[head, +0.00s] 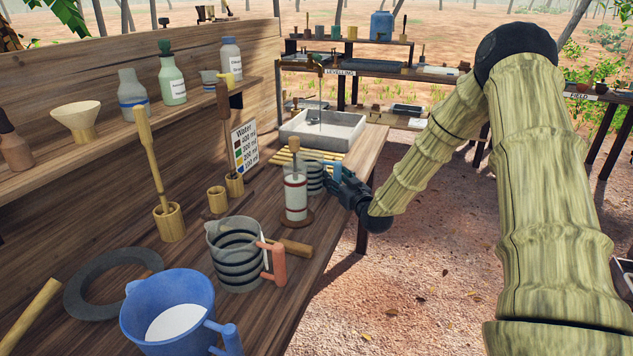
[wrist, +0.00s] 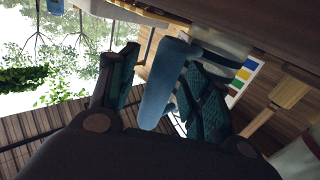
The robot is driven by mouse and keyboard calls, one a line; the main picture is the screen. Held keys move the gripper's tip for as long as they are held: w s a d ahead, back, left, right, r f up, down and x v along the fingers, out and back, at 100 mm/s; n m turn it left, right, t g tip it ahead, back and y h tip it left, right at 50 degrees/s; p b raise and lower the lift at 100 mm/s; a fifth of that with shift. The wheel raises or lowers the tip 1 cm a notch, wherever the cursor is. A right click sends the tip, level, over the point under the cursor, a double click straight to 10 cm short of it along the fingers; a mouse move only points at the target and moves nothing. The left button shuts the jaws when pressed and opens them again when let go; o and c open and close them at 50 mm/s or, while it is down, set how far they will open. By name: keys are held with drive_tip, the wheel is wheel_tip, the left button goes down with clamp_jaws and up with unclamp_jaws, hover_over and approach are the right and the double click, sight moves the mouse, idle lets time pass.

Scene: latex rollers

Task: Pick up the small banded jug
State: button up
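The small banded jug (head: 313,178) stands on the bench, pale with dark bands, partly hidden behind a red-banded cylinder. My gripper (head: 337,183) is low at its right side, by the bench's right edge. In the wrist view a blue handle (wrist: 164,88) lies between the two teal finger pads of my gripper (wrist: 158,92). The handle is close to the right pad, with a clear gap to the left pad. My gripper is open around the handle. I cannot tell whether the right pad touches it. The jug's body is mostly hidden in the wrist view.
The red-banded cylinder (head: 296,195) stands just in front of the jug. A larger banded jug (head: 236,262) with an orange handle and a blue jug (head: 166,308) stand nearer. A grey sink (head: 345,127) and slatted rack (head: 300,154) lie behind. Open ground is at right.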

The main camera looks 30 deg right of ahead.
sight(338, 162)
clamp_jaws()
drive_tip(key=shift+r, duration=0.1)
wheel_tip(338, 162, up, 10)
drive_tip(key=shift+f, duration=0.1)
idle(0.5)
drive_tip(key=c, duration=0.8)
unclamp_jaws()
clamp_jaws()
